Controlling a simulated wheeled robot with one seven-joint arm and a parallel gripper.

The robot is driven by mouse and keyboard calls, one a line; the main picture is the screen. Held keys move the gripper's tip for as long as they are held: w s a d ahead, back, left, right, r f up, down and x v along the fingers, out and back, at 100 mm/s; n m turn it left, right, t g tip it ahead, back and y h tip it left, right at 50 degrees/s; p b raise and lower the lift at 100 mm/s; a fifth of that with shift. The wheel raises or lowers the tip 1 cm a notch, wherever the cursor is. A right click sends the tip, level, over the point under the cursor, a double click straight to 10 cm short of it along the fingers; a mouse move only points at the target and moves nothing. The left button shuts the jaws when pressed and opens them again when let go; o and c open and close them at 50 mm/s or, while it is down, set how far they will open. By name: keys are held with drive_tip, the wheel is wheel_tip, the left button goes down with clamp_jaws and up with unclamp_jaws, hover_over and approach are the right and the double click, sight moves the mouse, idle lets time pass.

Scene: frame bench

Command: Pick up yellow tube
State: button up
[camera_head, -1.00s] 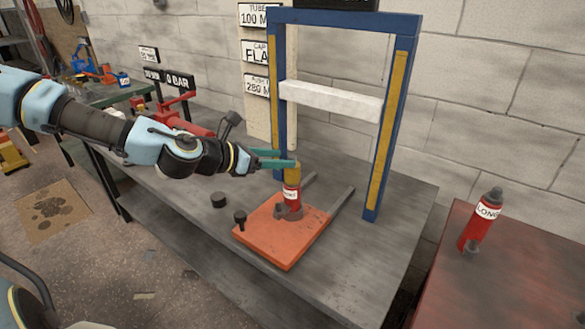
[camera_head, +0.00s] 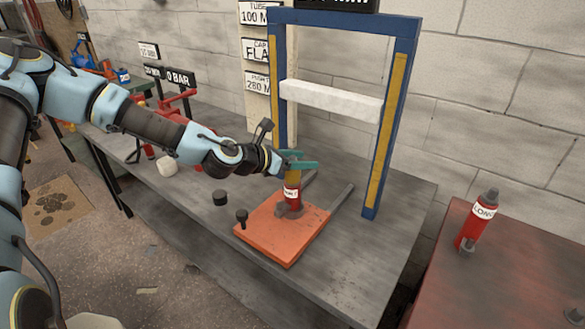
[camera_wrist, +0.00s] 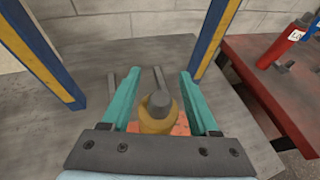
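The yellow tube (camera_head: 292,176) stands upright on top of a red labelled cylinder (camera_head: 291,193), which rests on the orange plate (camera_head: 274,240). In the wrist view the yellow tube (camera_wrist: 156,122) sits between my fingers, with a grey tip above it. My gripper (camera_head: 294,162) has two teal fingers at the height of the tube's top. In the wrist view my gripper (camera_wrist: 158,85) is open, with a finger on each side of the tube and visible gaps. The tube's lower part is hidden in the wrist view.
A blue frame (camera_head: 383,130) with a white crossbar (camera_head: 330,100) stands close behind. A black pin (camera_head: 241,217) and a dark round part (camera_head: 220,198) are near the plate. Another red cylinder (camera_head: 475,222) stands on the red table (camera_head: 500,270) at right.

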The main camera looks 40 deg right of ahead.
drive_tip(key=shift+f, duration=0.1)
clamp_jaws()
drive_tip(key=shift+a, duration=0.1)
idle(0.4)
